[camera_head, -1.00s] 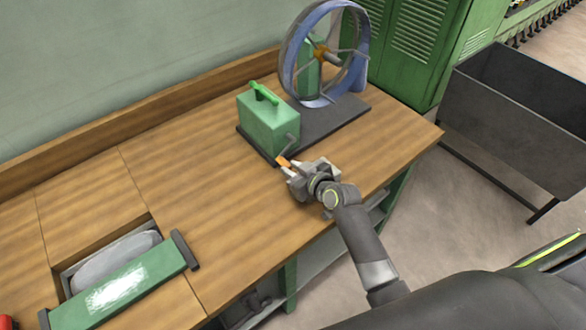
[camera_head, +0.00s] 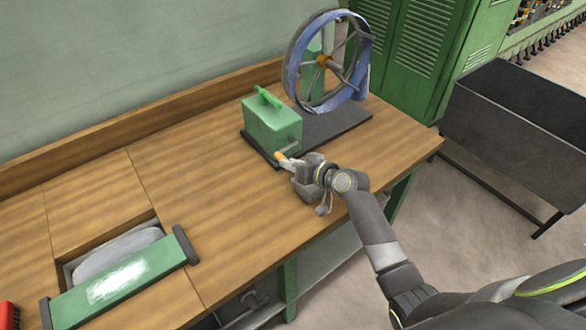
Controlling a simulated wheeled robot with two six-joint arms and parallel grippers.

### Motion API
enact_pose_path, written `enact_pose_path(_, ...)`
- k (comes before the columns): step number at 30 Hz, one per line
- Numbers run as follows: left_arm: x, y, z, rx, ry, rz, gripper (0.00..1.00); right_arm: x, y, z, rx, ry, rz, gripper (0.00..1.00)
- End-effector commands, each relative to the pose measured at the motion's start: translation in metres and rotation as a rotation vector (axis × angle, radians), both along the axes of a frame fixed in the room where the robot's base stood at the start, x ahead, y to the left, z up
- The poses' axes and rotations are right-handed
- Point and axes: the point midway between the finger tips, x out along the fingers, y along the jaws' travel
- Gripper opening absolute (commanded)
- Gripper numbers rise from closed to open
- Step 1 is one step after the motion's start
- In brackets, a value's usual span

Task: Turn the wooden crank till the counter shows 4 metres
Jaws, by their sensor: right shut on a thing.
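A green box-shaped machine (camera_head: 270,124) with a green bar on its top stands on a dark base plate on the wooden bench. Behind it, a large spoked wheel (camera_head: 295,75) with a blue band stands upright. The orange-brown wooden crank handle (camera_head: 281,156) shows at the front of the green machine, low down. My right gripper (camera_head: 289,163) is shut on the wooden crank handle, and its jaws hide part of it. No counter reading can be made out in this view. My left gripper is not in view.
A green-and-white lidded recess (camera_head: 120,282) lies at the bench's lower left, with a red object (camera_head: 7,315) beside it. A dark metal bin (camera_head: 515,130) and green lockers (camera_head: 410,40) stand at the right. The middle of the bench (camera_head: 200,190) is clear.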

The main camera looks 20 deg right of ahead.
Motion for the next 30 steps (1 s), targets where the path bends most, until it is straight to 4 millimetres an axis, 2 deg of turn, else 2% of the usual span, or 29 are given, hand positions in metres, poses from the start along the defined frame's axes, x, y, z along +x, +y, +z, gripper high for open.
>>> enact_pose_path(4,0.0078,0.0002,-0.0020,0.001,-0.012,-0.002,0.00,-0.0003,-0.0010,0.0023,0.066,0.029,0.000,0.00)
enact_pose_path(12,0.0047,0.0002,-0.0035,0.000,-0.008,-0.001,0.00,-0.0005,-0.0009,0.0060,0.131,0.053,0.001,0.00)
enact_pose_path(25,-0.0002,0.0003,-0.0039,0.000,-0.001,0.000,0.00,-0.0007,-0.0010,0.0060,0.137,0.057,0.000,0.00)
enact_pose_path(26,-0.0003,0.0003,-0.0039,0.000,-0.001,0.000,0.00,-0.0007,-0.0010,0.0059,0.137,0.057,0.000,0.23)
enact_pose_path(30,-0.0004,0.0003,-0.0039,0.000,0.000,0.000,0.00,-0.0005,-0.0010,0.0065,0.137,0.055,0.000,0.41)
